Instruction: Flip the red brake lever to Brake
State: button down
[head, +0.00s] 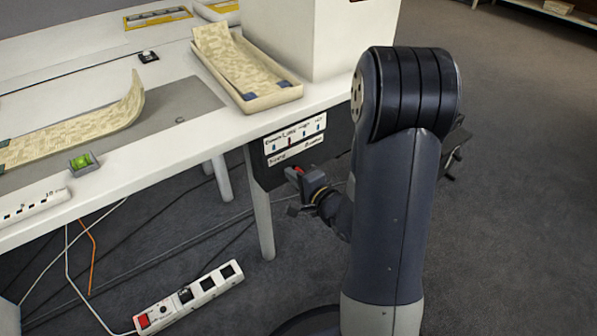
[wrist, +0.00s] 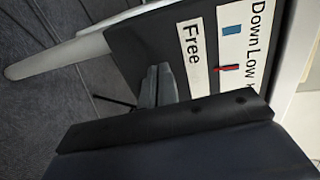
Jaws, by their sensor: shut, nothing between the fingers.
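A dark control panel (head: 258,165) hangs under the table edge. A small red piece, apparently the brake lever (head: 292,172), shows at its lower part, right at the tip of my gripper (head: 301,181). I cannot tell whether they touch. In the wrist view my gripper (wrist: 158,86) is shut and empty, its fingers pointing at the dark panel (wrist: 130,45) beside the "Free" label (wrist: 194,58). The lever is not clearly visible there, and the "Brake" end is hidden. Which way the lever points cannot be told.
Above the lever, a white label strip (head: 296,138) carries several coloured marks. The table (head: 150,150) holds a cardboard tray (head: 270,100) and a large white box (head: 300,35). A table leg (head: 262,215) stands left of my gripper. A power strip (head: 190,298) lies on the floor.

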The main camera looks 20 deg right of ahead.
jog(key=shift+w+d+p, duration=0.25)
jog(key=shift+w+d, duration=0.05)
jog(key=shift+d, duration=0.65)
jog(key=shift+w+d+p, duration=0.2)
jog(key=shift+w+d, duration=0.05)
jog(key=shift+d, duration=0.65)
jog(key=s, duration=0.7)
jog(key=shift+s, duration=0.15)
jog(key=x, duration=0.4)
jog(key=r+x, duration=0.1)
jog(key=x, duration=0.2)
jog(key=shift+w+d+r, duration=0.1)
jog(key=shift+w+d, duration=0.2)
jog(key=shift+d, duration=0.1)
jog(key=shift+s+a+b, duration=0.2)
jog(key=shift+a+b, duration=0.1)
jog(key=shift+a, duration=0.05)
jog(key=shift+d+r, duration=0.1)
jog(key=shift+d, duration=0.05)
